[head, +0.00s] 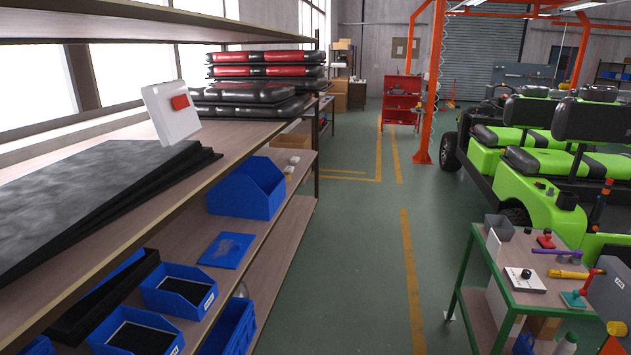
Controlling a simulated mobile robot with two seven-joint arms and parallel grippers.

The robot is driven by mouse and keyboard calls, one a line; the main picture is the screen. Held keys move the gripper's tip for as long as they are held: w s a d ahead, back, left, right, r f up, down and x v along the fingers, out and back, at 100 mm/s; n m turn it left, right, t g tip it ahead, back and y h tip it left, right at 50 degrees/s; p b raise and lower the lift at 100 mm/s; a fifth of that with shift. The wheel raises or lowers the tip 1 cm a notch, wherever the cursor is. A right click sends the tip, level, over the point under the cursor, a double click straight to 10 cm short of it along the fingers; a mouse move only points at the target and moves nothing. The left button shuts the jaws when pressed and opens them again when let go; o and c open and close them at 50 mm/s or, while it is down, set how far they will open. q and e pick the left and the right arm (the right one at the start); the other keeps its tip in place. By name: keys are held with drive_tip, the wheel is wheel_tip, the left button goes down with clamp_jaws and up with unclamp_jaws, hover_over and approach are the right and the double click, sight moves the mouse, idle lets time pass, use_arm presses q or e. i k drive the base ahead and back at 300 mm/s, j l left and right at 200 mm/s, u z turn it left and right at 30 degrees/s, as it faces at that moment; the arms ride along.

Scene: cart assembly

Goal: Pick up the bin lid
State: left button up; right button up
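A flat blue piece that looks like the bin lid (227,250) lies on the middle shelf (192,237). It has a grey patch on its top face. An open blue bin (248,190) stands on the same shelf just behind it, apart from the lid. Neither of my grippers is in view, so nothing shows touching the lid.
Blue bins (178,291) with dark contents sit in front of the lid, and another blue bin (230,327) is on a lower level. Black sheets (95,205) and a white panel with a red patch (165,120) are above. A green-framed cart (515,292) stands right. The aisle (350,240) is clear.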

sight(229, 250)
drive_tip(key=i+l, duration=0.1)
drive_tip(key=i, duration=0.7)
drive_tip(key=i+l+u, duration=0.1)
drive_tip(key=i, duration=0.65)
drive_tip(key=i+l+u, duration=0.1)
drive_tip(key=i+u, duration=0.3)
drive_tip(key=i+l+u, duration=0.15)
drive_tip(key=u, duration=0.3)
drive_tip(key=i+l+u, duration=0.25)
drive_tip(key=u, duration=0.15)
